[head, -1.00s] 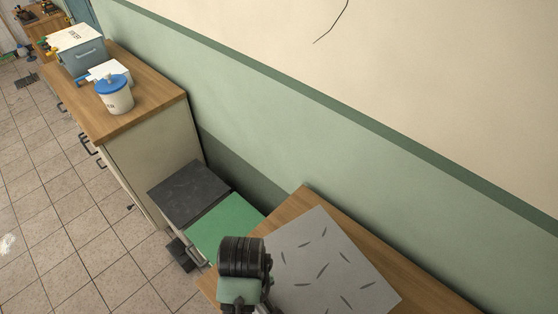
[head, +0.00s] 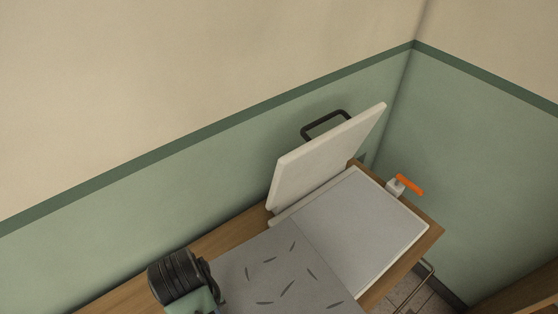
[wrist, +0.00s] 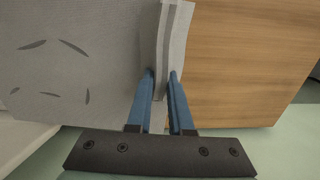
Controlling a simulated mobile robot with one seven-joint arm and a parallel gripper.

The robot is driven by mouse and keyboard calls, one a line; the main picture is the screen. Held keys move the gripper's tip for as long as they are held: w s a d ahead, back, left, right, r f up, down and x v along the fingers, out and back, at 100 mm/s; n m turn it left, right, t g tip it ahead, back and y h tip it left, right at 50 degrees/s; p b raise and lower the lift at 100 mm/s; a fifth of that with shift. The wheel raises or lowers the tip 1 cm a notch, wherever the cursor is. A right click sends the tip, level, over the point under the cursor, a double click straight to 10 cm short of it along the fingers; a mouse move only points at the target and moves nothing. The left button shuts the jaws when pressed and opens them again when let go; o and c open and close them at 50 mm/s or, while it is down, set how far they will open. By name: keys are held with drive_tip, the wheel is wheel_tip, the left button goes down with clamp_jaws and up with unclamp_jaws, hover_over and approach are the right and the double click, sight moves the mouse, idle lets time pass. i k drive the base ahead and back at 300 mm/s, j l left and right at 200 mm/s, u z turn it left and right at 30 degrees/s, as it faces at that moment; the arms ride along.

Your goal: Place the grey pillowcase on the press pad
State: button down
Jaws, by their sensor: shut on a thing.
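The grey pillowcase (head: 280,273) with dark leaf marks lies flat over the wooden table in the head view. Its right edge meets the left side of the pale grey press pad (head: 358,235); I cannot tell whether it overlaps the pad or hangs just above it. In the wrist view, my gripper (wrist: 162,82) is shut on a folded edge of the pillowcase (wrist: 75,60), with the blue fingers on either side of the fold. In the head view my wrist is at the pillowcase's left and the fingertips are hidden.
The press lid (head: 325,160) stands raised behind the pad, with a black handle (head: 325,124). An orange lever (head: 410,185) is at the pad's far right corner. The wooden table (head: 215,238) runs along the green wall, which corners at the right.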

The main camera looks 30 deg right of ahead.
sight(353, 225)
drive_tip(key=l+z, duration=0.2)
drive_tip(key=z, duration=1.15)
